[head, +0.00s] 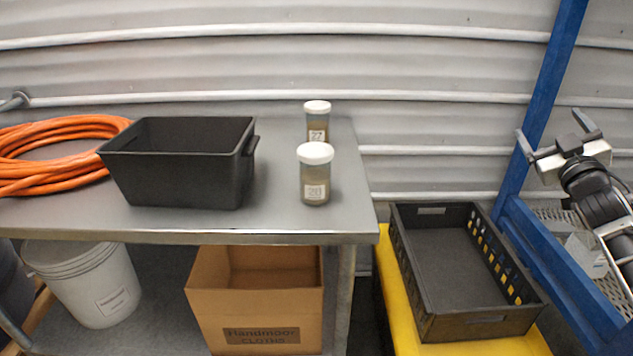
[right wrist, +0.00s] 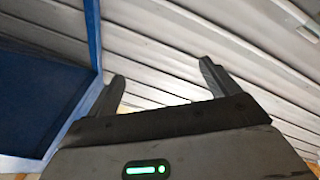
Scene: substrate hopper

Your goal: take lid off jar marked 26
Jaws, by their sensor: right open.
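Two jars with white lids stand upright near the right end of the metal table. The front jar (head: 315,180) has its white lid (head: 315,153) on; its small label looks like 26 or 28, too blurred to be sure. The back jar (head: 317,125) has a label that looks like 27, and its lid (head: 317,107) is on too. My right gripper (head: 550,125) is open and empty, raised at the far right, well away from the jars. In the right wrist view its fingers (right wrist: 162,75) are spread before the corrugated wall. My left gripper is not in view.
A black bin (head: 180,165) and an orange hose coil (head: 60,150) sit left of the jars on the table (head: 280,220). A black crate (head: 480,328) on a yellow surface and a blue frame (head: 545,110) lie between the table and my right arm.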

